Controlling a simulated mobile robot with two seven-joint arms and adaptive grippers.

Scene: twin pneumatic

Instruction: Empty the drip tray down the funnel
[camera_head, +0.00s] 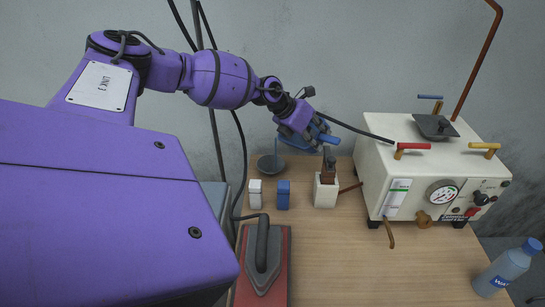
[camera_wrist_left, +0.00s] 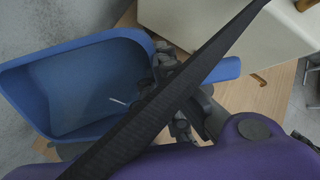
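My left gripper (camera_head: 312,128) is shut on the blue drip tray by its handle and holds it in the air above the back of the table. The tray's blue handle (camera_head: 329,139) sticks out to the right of the fingers; its body is mostly hidden behind them. In the left wrist view the tray (camera_wrist_left: 40,85) is a wide open blue pan with a light streak inside; I cannot tell whether it holds liquid. A round grey bowl-shaped piece, seemingly the funnel (camera_head: 271,162), stands at the back edge, below and left of the tray. My right gripper is not in view.
A white machine (camera_head: 375,170) with coloured handles, a gauge and a dark square top piece (camera_head: 435,126) stands right. White (camera_head: 255,194) and blue (camera_head: 283,195) blocks and a white holder (camera_head: 325,192) stand below the gripper. An iron (camera_head: 262,260) lies in front; a bottle (camera_head: 507,267) stands right.

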